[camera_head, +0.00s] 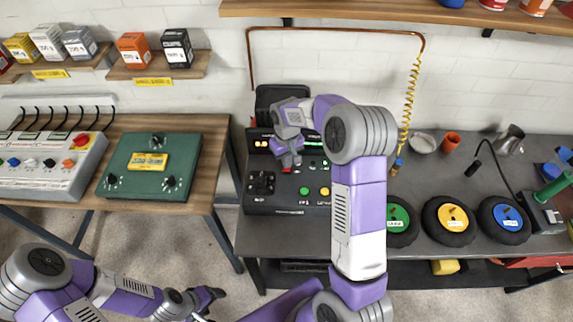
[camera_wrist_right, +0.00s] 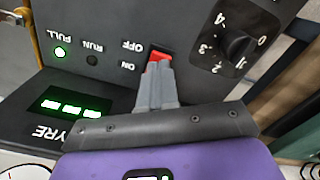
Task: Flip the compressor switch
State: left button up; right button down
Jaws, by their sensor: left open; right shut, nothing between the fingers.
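The black compressor console (camera_head: 285,208) stands on the grey bench in the head view. Its red switch (camera_wrist_right: 159,56) shows in the right wrist view beside the ON and OFF labels. My right gripper (camera_head: 287,164) reaches down over the console; in the right wrist view its shut, empty fingertips (camera_wrist_right: 157,72) are right at the red switch and cover part of it. Whether they touch it I cannot tell. The RUN lamp (camera_wrist_right: 92,60) is dark and the FULL lamp (camera_wrist_right: 60,52) is lit green. My left gripper (camera_head: 207,300) is open and empty, low in front of the benches.
A numbered dial (camera_wrist_right: 236,45) sits beside the switch. Green and yellow buttons (camera_head: 314,192) are on the console. Several coloured wheels (camera_head: 448,222) lie to the right. A green box (camera_head: 150,167) and a grey panel (camera_head: 40,165) occupy the left bench.

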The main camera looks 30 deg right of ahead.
jog(key=shift+f+b, duration=0.55)
jog(key=shift+f, duration=0.35)
dwell(0.5)
jog(key=shift+r+p, duration=2.65)
jog(key=shift+r, duration=0.85)
jog(key=shift+r, duration=0.1)
